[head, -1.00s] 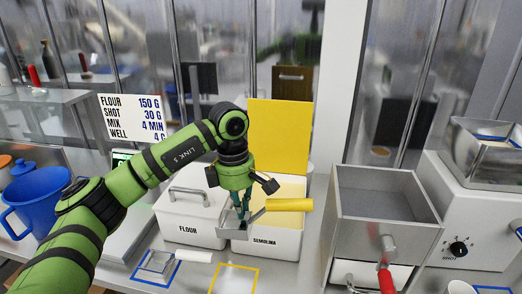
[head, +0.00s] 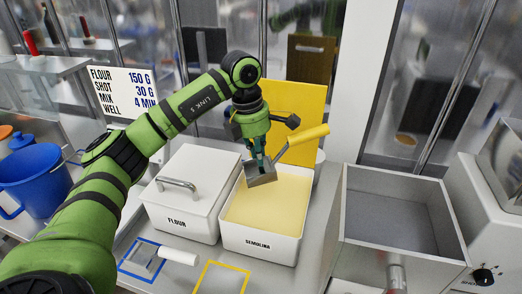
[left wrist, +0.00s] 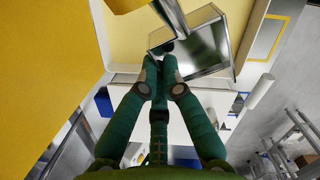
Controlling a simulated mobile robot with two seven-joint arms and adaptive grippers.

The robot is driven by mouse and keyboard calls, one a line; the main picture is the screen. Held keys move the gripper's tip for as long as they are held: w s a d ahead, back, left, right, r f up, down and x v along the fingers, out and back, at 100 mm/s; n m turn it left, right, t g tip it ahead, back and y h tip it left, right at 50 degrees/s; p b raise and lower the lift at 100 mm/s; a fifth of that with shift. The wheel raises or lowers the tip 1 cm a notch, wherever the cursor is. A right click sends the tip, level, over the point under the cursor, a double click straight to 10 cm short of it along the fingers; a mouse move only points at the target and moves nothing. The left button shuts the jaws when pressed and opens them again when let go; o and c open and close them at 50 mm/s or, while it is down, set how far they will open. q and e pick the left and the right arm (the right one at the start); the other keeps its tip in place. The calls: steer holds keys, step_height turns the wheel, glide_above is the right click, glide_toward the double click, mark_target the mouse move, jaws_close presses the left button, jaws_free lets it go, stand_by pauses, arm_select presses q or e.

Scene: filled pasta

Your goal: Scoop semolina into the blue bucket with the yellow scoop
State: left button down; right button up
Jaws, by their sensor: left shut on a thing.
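My left gripper (head: 258,162) is shut on the scoop at its metal part. The scoop has a grey metal pan (head: 262,175) and a yellow handle (head: 304,142) pointing up and right. The pan is tilted over the back left of the open semolina bin (head: 262,246); whether it touches the pale yellow semolina (head: 268,208) I cannot tell. In the left wrist view my fingertips (left wrist: 160,66) meet at the pan's edge, and the pan (left wrist: 205,48) looks empty. The blue bucket (head: 35,178) stands at the far left. My right gripper is not in view.
A lidded white flour bin (head: 180,222) stands left of the semolina bin. A yellow board (head: 285,100) rises behind it. A deep grey box (head: 395,215) is to the right. A small white-handled scoop (head: 178,256) lies in front, near a yellow-framed spot (head: 222,277).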

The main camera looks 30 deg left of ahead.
arm_select(q)
step_height(320, 180, down, 12)
steer(key=b, duration=0.8)
steer(key=shift+w, duration=0.15)
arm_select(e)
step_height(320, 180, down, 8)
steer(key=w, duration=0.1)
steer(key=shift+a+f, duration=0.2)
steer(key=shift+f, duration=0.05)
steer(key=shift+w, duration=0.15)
arm_select(q)
steer(key=shift+r, duration=0.1)
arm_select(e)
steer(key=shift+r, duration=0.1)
arm_select(q)
step_height(320, 180, up, 11)
steer(key=p, duration=0.7)
steer(key=shift+p, duration=0.4)
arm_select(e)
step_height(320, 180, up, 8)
arm_select(q)
steer(key=shift+f, duration=0.25)
